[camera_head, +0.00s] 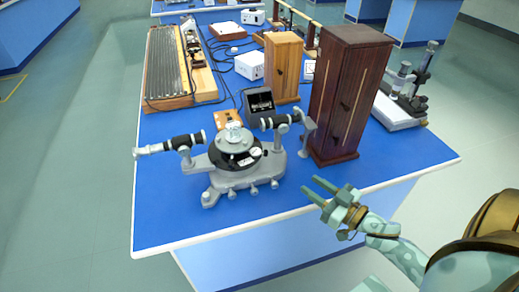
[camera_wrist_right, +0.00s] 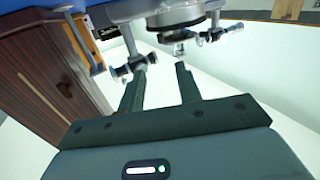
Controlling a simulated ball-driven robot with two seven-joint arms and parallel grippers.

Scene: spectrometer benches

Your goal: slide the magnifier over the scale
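The spectrometer (camera_head: 235,160) stands near the front of the blue bench. Its dark round plate shows a small white scale patch (camera_head: 255,152) on its front right side. I cannot make out the magnifier for certain at this size. My left gripper is not in view.
A tall dark wooden cabinet (camera_head: 345,90) stands right of the spectrometer, with a lighter wooden box (camera_head: 283,65) behind it. Telescope arms (camera_head: 170,146) stick out from the spectrometer's sides. A small black box (camera_head: 258,103) sits behind. The bench's front left is clear.

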